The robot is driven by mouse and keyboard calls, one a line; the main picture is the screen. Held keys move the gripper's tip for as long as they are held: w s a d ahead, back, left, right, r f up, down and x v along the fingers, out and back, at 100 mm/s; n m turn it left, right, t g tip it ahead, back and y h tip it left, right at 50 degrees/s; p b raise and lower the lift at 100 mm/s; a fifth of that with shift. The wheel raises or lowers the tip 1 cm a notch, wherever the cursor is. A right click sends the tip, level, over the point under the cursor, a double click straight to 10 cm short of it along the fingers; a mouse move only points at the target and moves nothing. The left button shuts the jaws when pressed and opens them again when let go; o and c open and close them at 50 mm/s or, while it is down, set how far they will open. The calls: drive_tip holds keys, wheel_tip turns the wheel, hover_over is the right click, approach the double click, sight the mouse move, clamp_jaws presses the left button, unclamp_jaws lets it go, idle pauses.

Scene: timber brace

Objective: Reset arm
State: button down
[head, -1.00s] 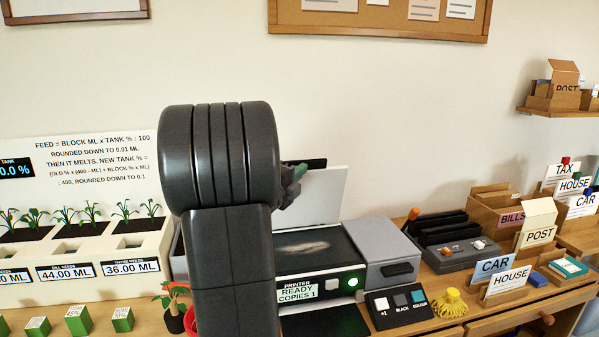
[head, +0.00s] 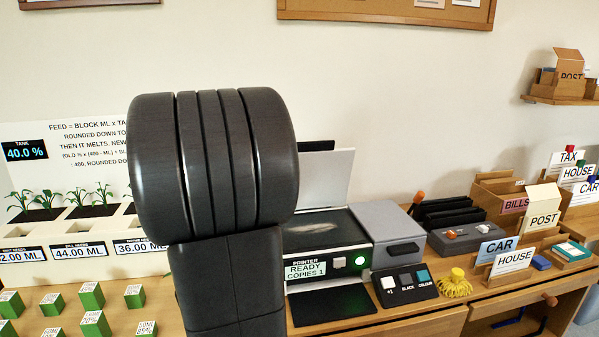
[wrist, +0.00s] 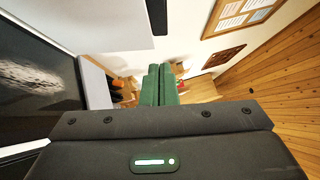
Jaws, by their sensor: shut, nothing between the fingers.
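My gripper (wrist: 158,86) shows in the wrist view as two green fingers side by side, shut with nothing between them. It is in the air, and the printer's dark glass (wrist: 40,75) shows to its left. In the head view my dark arm fills the left middle and hides the gripper. The printer (head: 325,232) stands behind and right of my arm, with its white lid raised. Its screen reads READY, COPIES 1, and a green button is lit.
A planter (head: 60,222) with seedlings and a sign stands at left, partly hidden by my arm. Several green blocks (head: 92,295) lie before it. A button panel (head: 405,283), yellow pom-pom (head: 455,285), CAR and HOUSE card holders and a BILLS box (head: 490,205) crowd the right.

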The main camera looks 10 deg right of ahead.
drive_tip(key=shift+s+a+f, duration=0.1)
drive_tip(key=shift+s+a, duration=0.15)
